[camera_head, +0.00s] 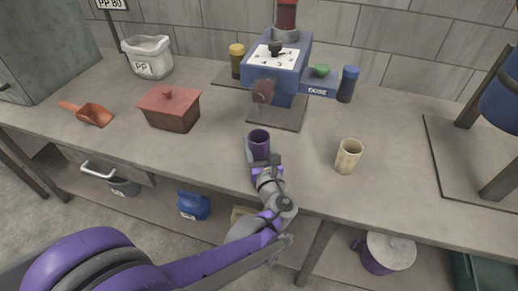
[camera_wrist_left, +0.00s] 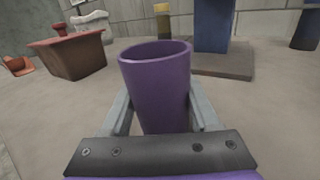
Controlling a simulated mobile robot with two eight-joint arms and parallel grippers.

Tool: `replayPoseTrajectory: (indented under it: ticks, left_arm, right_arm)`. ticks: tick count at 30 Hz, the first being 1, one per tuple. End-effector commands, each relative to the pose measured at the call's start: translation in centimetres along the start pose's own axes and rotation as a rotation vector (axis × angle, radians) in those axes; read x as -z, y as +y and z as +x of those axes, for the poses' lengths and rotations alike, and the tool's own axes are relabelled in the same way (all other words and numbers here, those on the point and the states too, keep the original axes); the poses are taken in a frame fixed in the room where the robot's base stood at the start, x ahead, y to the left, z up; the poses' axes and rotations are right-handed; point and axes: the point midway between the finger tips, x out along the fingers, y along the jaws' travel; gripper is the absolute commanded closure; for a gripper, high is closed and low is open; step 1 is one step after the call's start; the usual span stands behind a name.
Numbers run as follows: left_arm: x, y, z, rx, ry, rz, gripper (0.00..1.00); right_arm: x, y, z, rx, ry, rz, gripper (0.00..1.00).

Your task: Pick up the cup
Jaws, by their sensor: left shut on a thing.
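A purple cup (camera_head: 259,144) stands upright near the front edge of the workbench, in the middle of the head view. My left gripper (camera_head: 258,158) reaches it from the front and is shut on it. In the left wrist view the purple cup (camera_wrist_left: 157,88) fills the space between the two grey fingers of my left gripper (camera_wrist_left: 158,118), one on each side. Its inside shows dark at the open rim. A second cup, beige (camera_head: 348,156), stands upright on the bench to the right, apart from my gripper. My right gripper is out of view.
A blue machine (camera_head: 279,68) on a dark base plate stands behind the purple cup. A red-brown lidded box (camera_head: 170,108) and an orange scoop (camera_head: 88,113) lie to the left. Blue and yellow containers flank the machine. The bench between the cups is clear.

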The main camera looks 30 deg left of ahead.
Motion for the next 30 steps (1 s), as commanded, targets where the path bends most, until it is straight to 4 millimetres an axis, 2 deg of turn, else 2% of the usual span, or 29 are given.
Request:
replayPoseTrajectory:
  ticks: [1, 3, 4, 17, 30]
  left_arm:
    - [0.0, 0.0, 0.0, 0.0, 0.0, 0.0, 0.8]
    - [0.0, 0.0, 0.0, 0.0, 0.0, 0.0, 0.93]
    - [0.0, 0.0, 0.0, 0.0, 0.0, 0.0, 0.96]
    - [-0.4, 0.0, 0.0, 0.0, 0.0, 0.0, 0.96]
    - [-3.7, 0.1, 0.0, 0.0, 0.0, 0.0, 0.96]
  right_arm:
    - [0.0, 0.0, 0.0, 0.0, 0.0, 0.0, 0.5]
    - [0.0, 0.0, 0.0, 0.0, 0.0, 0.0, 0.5]
    - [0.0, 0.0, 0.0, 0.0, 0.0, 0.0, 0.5]
    - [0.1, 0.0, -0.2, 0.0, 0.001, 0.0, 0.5]
    - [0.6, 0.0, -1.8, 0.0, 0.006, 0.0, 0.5]
